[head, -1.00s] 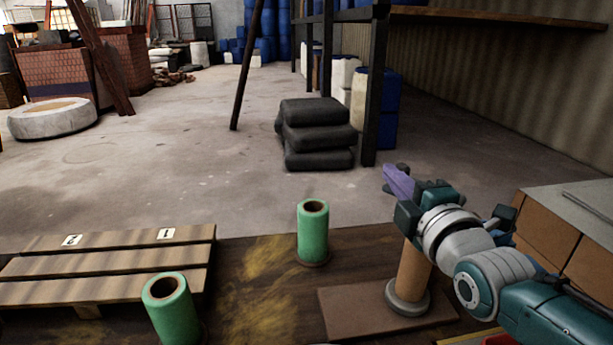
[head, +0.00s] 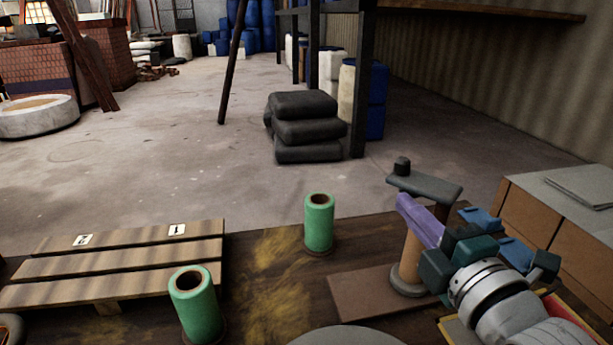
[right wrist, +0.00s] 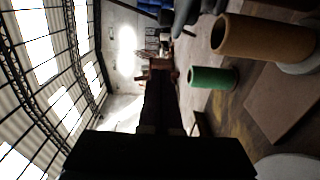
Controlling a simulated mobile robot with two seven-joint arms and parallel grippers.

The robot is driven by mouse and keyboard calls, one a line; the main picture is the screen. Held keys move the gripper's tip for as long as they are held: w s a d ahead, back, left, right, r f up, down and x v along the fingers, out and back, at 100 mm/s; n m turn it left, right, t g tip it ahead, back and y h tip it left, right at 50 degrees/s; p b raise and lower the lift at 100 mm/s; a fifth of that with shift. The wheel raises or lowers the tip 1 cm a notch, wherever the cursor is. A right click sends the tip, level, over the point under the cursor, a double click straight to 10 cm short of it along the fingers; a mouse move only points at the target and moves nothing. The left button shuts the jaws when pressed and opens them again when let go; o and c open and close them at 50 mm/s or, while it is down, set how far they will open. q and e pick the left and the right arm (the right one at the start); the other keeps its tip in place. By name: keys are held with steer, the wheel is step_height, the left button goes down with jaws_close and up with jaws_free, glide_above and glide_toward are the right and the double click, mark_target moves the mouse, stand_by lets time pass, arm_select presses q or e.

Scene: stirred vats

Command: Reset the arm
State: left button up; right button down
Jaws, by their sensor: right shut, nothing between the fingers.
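My right gripper (head: 405,203) is at the lower right of the head view, its purple fingers shut and empty, pointing up and left. It overlaps a tan post (head: 408,262) in the picture; I cannot tell if they touch. The post has a dark grey crank-like top (head: 428,186) with a knob and stands on a brown plate (head: 362,295). In the right wrist view the gripper (right wrist: 160,100) is a dark silhouette, with the tan post (right wrist: 262,38) apart from it at the upper right. My left gripper is not in view.
Two green hollow cylinders, one farther (head: 319,228) and one nearer (head: 198,312), stand on the dark wooden surface. A slatted pallet (head: 120,262) with number tags lies at left. Brown boxes (head: 545,215) stand at right. Dark stacked sacks (head: 307,130) lie on the floor beyond.

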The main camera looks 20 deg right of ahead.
steer(key=s+a+r+m+g+y+p, duration=0.1)
steer(key=s+a+r+m+g+p, duration=0.35)
steer(key=s, duration=0.25)
steer(key=s+a+r+m+g+y+p, duration=0.1)
steer(key=s+a+r+m+g+p, duration=0.25)
steer(key=s+g+p, duration=0.2)
steer(key=s+a+r+m+g+y+p, duration=0.25)
steer(key=s+r+m+g+p, duration=0.2)
steer(key=s, duration=0.25)
step_height(320, 180, up, 37)
steer(key=s+m+p, duration=0.1)
steer(key=p, duration=3.7)
steer(key=shift+s+a+f+h, duration=0.15)
steer(key=shift+a+h, duration=0.1)
steer(key=shift+h, duration=0.2)
steer(key=shift+m+t, duration=0.25)
